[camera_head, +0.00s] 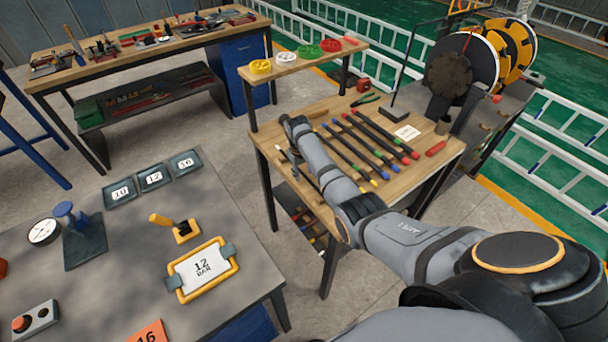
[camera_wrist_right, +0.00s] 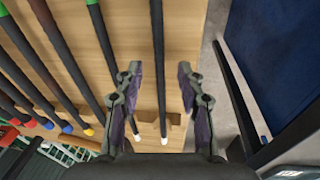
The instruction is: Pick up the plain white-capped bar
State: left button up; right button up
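The plain white-capped bar (camera_wrist_right: 158,50) is a dark rod on the wooden bench, with a white cap (camera_wrist_right: 164,141) at its near end. My right gripper (camera_wrist_right: 159,82) is open above it, one finger on each side, with nothing held; contact cannot be told. A second white-capped bar (camera_wrist_right: 105,45), with a green band at its far end, lies just left, passing by the left finger. In the head view my right gripper (camera_head: 293,157) is at the bench's left side, and my arm hides part of the bars there. My left gripper is not in view.
More bars with yellow, blue and red caps (camera_wrist_right: 47,125) lie to the left in the wrist view. The bench (camera_head: 270,130) also holds a white card (camera_head: 407,132) and pliers (camera_head: 365,99). A raised shelf (camera_head: 290,68) with coloured rings stands at its back.

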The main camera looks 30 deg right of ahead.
aim_at(304, 175)
jog(key=shift+s, duration=0.1)
grip_shut()
jog(key=shift+r, duration=0.15)
dwell(0.4)
jog(key=shift+r, duration=0.25)
notch_tip(304, 175, up, 3)
jog(key=shift+d+f, duration=0.15)
jog(key=s+d+r, duration=0.2)
jog(key=s+r, duration=0.2)
jog(key=s, duration=0.2)
jog(key=s+d+r+b, duration=0.1)
jog(key=s+d+r, duration=0.2)
jog(key=s, duration=0.3)
jog(key=shift+s+d+r, duration=0.15)
jog(key=shift+s+r, duration=0.15)
jog(key=shift+r, duration=0.3)
